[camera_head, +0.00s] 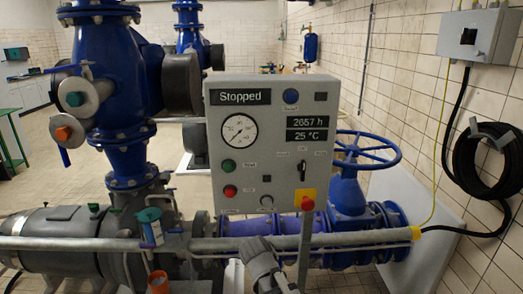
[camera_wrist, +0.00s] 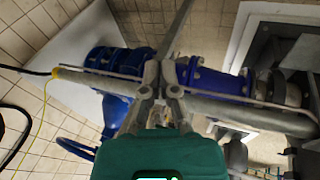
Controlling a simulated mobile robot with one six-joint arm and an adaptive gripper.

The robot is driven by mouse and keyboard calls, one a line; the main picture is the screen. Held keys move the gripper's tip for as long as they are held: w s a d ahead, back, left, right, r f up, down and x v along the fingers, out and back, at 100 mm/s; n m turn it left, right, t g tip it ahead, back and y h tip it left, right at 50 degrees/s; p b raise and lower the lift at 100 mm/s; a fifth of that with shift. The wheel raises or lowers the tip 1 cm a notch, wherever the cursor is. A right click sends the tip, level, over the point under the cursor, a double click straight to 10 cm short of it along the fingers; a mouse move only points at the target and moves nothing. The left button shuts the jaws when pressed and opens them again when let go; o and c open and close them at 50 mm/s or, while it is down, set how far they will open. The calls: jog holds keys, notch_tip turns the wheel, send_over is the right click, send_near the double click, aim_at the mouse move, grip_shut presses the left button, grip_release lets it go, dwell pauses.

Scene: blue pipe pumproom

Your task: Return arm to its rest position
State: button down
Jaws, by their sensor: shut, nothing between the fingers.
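My gripper (camera_wrist: 160,65) shows in the wrist view with its two grey fingers close together and nothing held between them. Its teal body fills the bottom middle of that view. Behind the fingers lie a grey rail pipe (camera_wrist: 208,105) and blue pipework (camera_wrist: 112,62); I cannot tell how far off they are. In the head view a grey jointed piece at the bottom middle may be part of my arm, but the fingers cannot be made out there.
A control panel (camera_head: 270,110) reading "Stopped" stands in the middle of the head view. A blue handwheel (camera_head: 365,148) is right of it, and a large blue valve body (camera_head: 120,110) left. A grey rail (camera_head: 100,243) crosses in front.

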jog(key=s+d+r+g+y+p, duration=0.2)
jog(key=s+d+y+p, duration=0.1)
jog(key=d, duration=0.9)
jog(key=shift+s+r+y, duration=0.2)
jog(key=shift+y, duration=0.4)
dwell(0.4)
